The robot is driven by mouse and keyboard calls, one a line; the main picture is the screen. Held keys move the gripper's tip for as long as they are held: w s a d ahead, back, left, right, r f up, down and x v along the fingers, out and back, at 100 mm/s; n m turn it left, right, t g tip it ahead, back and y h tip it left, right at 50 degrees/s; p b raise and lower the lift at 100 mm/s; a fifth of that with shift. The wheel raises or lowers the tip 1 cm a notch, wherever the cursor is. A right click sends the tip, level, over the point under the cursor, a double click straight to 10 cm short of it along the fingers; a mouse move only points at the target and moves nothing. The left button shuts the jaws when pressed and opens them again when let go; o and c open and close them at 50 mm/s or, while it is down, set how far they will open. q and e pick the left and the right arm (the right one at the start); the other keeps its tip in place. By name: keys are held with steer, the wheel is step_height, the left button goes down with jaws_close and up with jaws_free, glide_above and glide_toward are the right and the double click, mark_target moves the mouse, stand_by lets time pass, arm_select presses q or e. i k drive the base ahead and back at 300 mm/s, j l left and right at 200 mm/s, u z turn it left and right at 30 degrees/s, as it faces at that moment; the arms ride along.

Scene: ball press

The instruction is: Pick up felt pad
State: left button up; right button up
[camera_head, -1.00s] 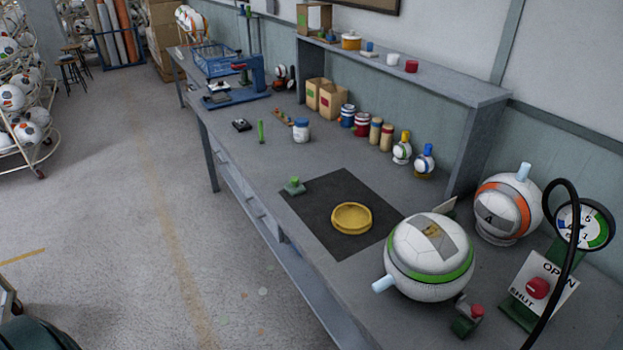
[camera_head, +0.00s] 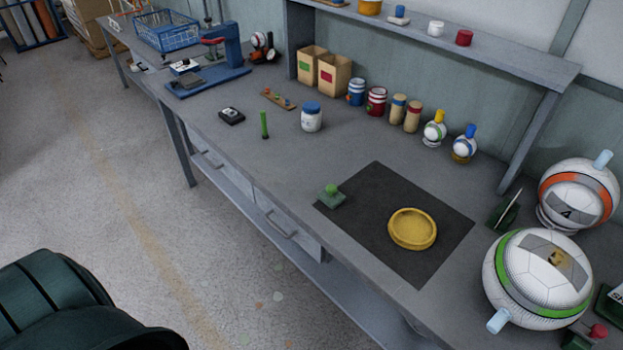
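A small green square pad with a round knob (camera_head: 332,195) lies at the left corner of the dark mat (camera_head: 418,272); it looks like the felt pad, though I cannot tell its material. It lies flat, apart from the yellow ring-shaped dish (camera_head: 412,229) on the same mat. Neither of my grippers is in view. A dark green rounded part at the lower left appears to be mine.
A large white ball with a green band (camera_head: 537,278) stands right of the mat, with another ball with an orange band (camera_head: 578,195) behind it. Jars, bags and a blue press (camera_head: 225,58) line the bench's back and far left. The bench front is mostly clear.

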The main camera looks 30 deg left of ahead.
mark_target(330, 196)
steer(key=i+j, duration=0.1)
steer(key=j, duration=1.05)
steer(key=i+j, duration=0.1)
steer(key=j, duration=1.1)
